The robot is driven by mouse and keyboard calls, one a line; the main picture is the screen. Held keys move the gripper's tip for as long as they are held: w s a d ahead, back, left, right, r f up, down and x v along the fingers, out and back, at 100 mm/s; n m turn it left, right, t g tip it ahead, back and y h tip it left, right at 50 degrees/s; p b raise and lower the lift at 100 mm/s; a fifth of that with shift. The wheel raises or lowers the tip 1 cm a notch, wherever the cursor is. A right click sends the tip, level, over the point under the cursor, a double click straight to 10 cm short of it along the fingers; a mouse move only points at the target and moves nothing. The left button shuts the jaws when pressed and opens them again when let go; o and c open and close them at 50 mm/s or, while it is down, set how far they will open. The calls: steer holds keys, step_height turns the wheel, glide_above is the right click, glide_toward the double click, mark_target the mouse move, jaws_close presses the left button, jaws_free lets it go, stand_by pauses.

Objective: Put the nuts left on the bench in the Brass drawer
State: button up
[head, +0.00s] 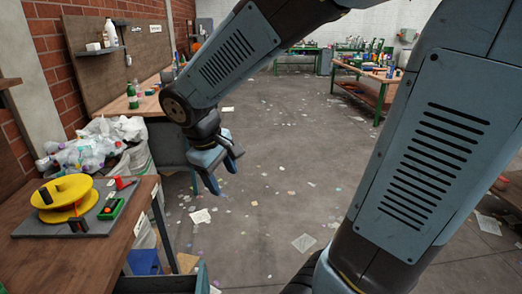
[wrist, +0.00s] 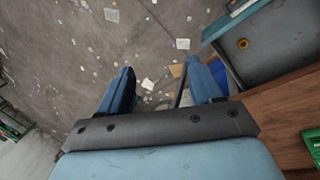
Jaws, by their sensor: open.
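My gripper (head: 222,172) is open and empty, hanging over the floor to the right of the bench (head: 90,262). An open drawer (wrist: 218,30), grey inside with a blue rim, is at the upper right of the wrist view. One brass-coloured nut (wrist: 243,43) lies in it. Part of what looks like this drawer (head: 203,277) shows at the bottom of the head view. I cannot read a Brass label. I make out no loose nuts on the visible bench top.
On the bench, a grey board (head: 52,224) carries a yellow two-disc device (head: 62,190) and a green tray (head: 112,209). A blue bin (head: 145,262) stands beside the bench. Bags of bottles (head: 95,150) are behind it. The floor (head: 270,200) is open, with scattered paper scraps.

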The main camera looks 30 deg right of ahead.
steer(key=s+d+r+m+t+y, duration=0.3)
steer(key=s+d+r+m, duration=0.3)
steer(key=s+r, duration=0.2)
steer(key=shift+s+r+m+t, duration=0.2)
steer(key=shift+r+m+t, duration=0.15)
steer(key=shift+t, duration=0.25)
steer(key=shift+s, duration=0.15)
stand_by(0.5)
